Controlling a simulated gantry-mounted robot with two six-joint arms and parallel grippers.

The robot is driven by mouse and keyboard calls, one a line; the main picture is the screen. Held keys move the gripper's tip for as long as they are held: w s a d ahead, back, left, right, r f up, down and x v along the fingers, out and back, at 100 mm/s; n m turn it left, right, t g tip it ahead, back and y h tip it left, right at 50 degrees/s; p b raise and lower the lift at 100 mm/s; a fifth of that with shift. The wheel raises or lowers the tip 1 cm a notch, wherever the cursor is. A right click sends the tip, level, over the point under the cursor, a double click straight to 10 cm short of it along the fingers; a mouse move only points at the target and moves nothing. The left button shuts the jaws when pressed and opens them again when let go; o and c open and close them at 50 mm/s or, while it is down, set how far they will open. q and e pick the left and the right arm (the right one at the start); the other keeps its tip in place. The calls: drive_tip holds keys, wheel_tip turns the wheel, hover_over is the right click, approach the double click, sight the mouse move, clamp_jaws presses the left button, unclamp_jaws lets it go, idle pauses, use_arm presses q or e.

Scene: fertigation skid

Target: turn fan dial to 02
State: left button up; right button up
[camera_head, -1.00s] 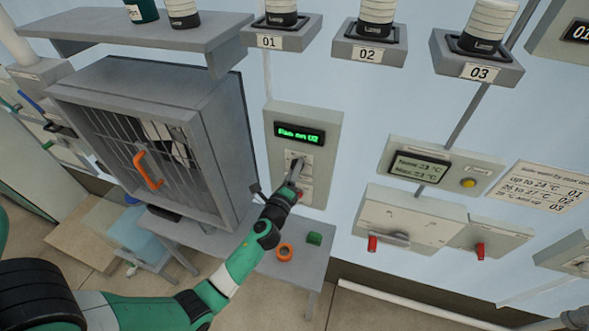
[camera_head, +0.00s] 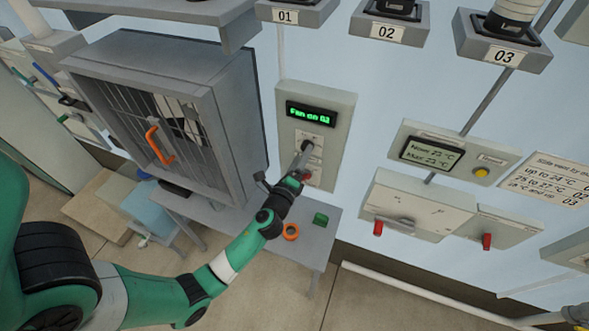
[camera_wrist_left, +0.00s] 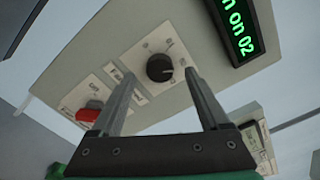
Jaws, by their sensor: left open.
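The fan dial (camera_wrist_left: 160,68) is a round black knob with a white mark, on a pale plate of the grey fan control box (camera_head: 340,135). In the left wrist view its mark points toward the display side. The green display (camera_wrist_left: 240,30) ends in "on 02" there; in the head view the display (camera_head: 311,114) shows a fan-on line too small to read surely. My left gripper (camera_head: 305,158) is at the box front, its arm coming from below. In the wrist view the open left gripper (camera_wrist_left: 158,75) has one finger on each side of the dial, with visible gaps. My right gripper is out of view.
A red switch (camera_wrist_left: 89,111) is beside the dial on the same box. A grey barred cabinet (camera_head: 240,110) with an orange handle stands left. An orange ring (camera_head: 291,232) and green block (camera_head: 320,219) lie on the low table (camera_head: 315,250). A temperature box (camera_head: 459,155) hangs right.

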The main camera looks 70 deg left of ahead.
use_arm(q)
drive_tip(key=v, duration=0.8)
drive_tip(key=shift+b, duration=0.4)
drive_tip(key=shift+s+d, duration=0.1)
drive_tip(key=w+d+r+n+t+p, duration=0.2)
drive_tip(key=w+r, duration=0.1)
drive_tip(key=r, duration=0.8)
drive_tip(key=w+d+r+n+t+p, duration=0.2)
drive_tip(key=w+d+r, duration=0.1)
drive_tip(key=r, duration=0.9)
drive_tip(key=w+d+r+n+t+p, duration=0.1)
drive_tip(key=w+r, duration=0.4)
drive_tip(key=r, duration=0.7)
drive_tip(key=shift+w+d+n+t+p, duration=0.15)
drive_tip(key=shift+d+n+t+p, duration=0.35)
drive_tip(key=shift+d+t, duration=0.45)
drive_tip(key=s+d+r+n+t+h, duration=0.2)
drive_tip(key=d+r+h, duration=0.3)
drive_tip(key=r, duration=0.3)
drive_tip(key=s+d+r+n+t+h+p, duration=0.1)
drive_tip(key=s+d+r+n+t+h, duration=0.1)
drive_tip(key=d+r+h, duration=0.3)
drive_tip(key=s+d+r+n+t+h+p, duration=0.1)
drive_tip(key=s+d+r+n+t+h, duration=0.2)
drive_tip(key=r, duration=0.9)
drive_tip(key=d+n+t+h, duration=0.1)
drive_tip(key=d+h, duration=0.1)
drive_tip(key=d, duration=0.1)
drive_tip(key=shift+r, duration=0.2)
